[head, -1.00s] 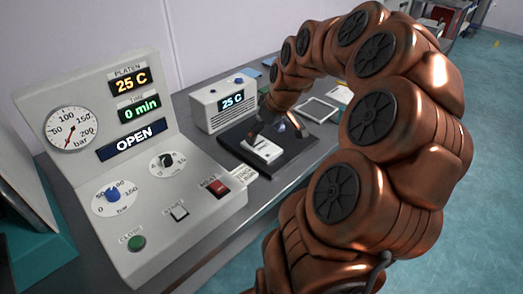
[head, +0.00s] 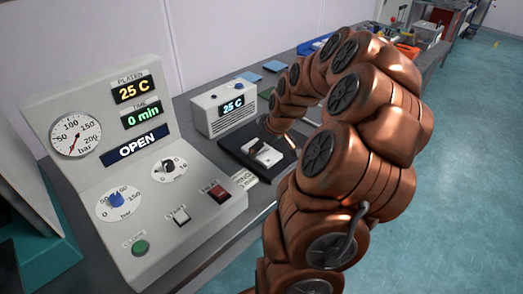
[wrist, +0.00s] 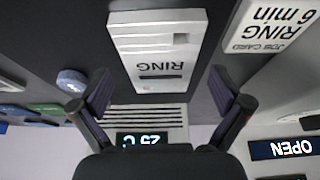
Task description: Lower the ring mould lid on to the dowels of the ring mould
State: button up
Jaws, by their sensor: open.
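A pale rectangular block marked RING (wrist: 158,50) lies on a dark plate (head: 232,143). The same ring mould block shows in the head view (head: 265,157), partly behind my gripper. I cannot tell whether the lid and mould are together here, and I see no dowels. My gripper (wrist: 161,86) is open.
A white box reading 25 C (head: 224,108) stands behind the plate. A job card reading RING 6 min (wrist: 268,25) lies beside it. A large press control panel reading OPEN (head: 120,200) fills the left. A blue-grey round piece (wrist: 72,81) lies left of my fingers.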

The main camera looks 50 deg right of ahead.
jog(key=shift+w+f, duration=0.1)
jog(key=shift+f, duration=0.25)
jog(key=shift+c, duration=0.2)
jog(key=c, duration=1.3)
jog(key=shift+c, duration=0.4)
jog(key=shift+r, duration=0.15)
